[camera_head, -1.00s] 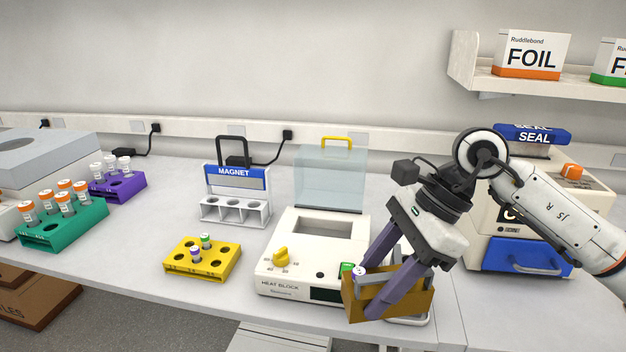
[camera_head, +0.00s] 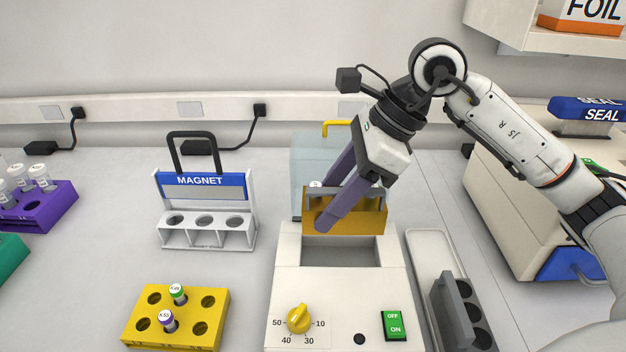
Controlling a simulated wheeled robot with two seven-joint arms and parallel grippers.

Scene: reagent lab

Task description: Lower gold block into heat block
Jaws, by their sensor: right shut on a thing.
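The gold block (camera_head: 365,219) hangs just above the heat block's open well (camera_head: 340,251). My right gripper (camera_head: 338,216) is shut on the gold block's grey handle, with the purple fingers slanting down across it. A white-capped vial top (camera_head: 316,185) shows at the block's left end. The heat block (camera_head: 290,280) is white, with a yellow dial (camera_head: 299,318) and a green switch (camera_head: 395,325). Its clear lid (camera_head: 306,170) stands open behind the gold block. My left gripper is out of view.
A grey block with a handle (camera_head: 447,318) sits on a white tray (camera_head: 425,247) right of the heat block. A magnet rack (camera_head: 206,237) and a yellow rack (camera_head: 206,325) with two vials stand left. The sealer (camera_head: 500,225) is at right.

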